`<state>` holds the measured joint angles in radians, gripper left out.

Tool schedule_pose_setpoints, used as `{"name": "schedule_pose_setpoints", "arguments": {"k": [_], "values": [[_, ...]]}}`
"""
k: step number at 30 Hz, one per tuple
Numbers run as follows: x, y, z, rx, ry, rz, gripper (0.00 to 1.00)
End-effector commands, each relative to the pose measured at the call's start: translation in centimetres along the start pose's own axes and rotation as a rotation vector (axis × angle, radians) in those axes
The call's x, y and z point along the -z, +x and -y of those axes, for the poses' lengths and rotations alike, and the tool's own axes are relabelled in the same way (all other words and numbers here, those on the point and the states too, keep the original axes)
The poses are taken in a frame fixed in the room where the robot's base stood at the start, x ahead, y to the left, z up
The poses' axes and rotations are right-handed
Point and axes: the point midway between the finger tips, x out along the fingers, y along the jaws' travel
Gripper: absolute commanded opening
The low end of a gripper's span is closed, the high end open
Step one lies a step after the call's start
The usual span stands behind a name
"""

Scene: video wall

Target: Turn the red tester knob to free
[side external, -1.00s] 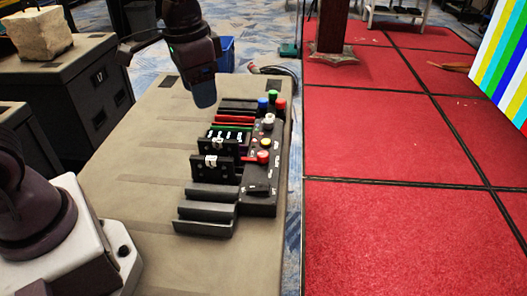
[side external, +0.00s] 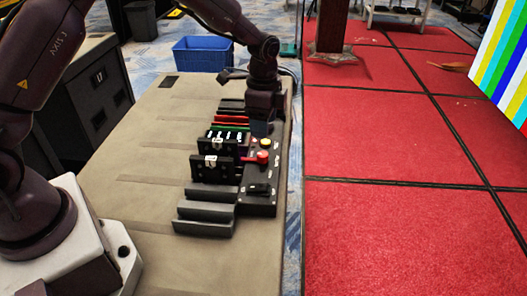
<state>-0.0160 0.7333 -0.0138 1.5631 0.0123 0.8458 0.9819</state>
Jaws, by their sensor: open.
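The black tester panel (side external: 259,203) stands on the right side of the table. Its red knob (side external: 263,157) has a short red arm pointing left. A yellow button (side external: 266,143) sits just behind the knob. My gripper (side external: 260,131) points down over the back half of the panel, just behind the yellow button and the red knob, and I see nothing held in it. Its fingers look like one dark block from this side, so the gap does not show. My wrist hides the panel's back end.
Black slotted blocks with white labels (side external: 211,161) and a grey stepped rack (side external: 205,210) adjoin the panel's left side. Red and green strips (side external: 232,120) lie behind them. The table's left part (side external: 140,185) is clear. A blue bin (side external: 203,50) stands beyond the table.

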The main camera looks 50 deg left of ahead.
Motion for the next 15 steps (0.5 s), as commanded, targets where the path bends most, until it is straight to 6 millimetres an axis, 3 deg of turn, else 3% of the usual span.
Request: {"name": "schedule_pose_setpoints", "arguments": {"k": [6, 15], "values": [[0.0, 4.8, -0.1, -0.003, -0.001, 0.002, 0.57], [0.0, 8.7, 0.0, 0.0, -0.001, 0.0, 0.57]]}}
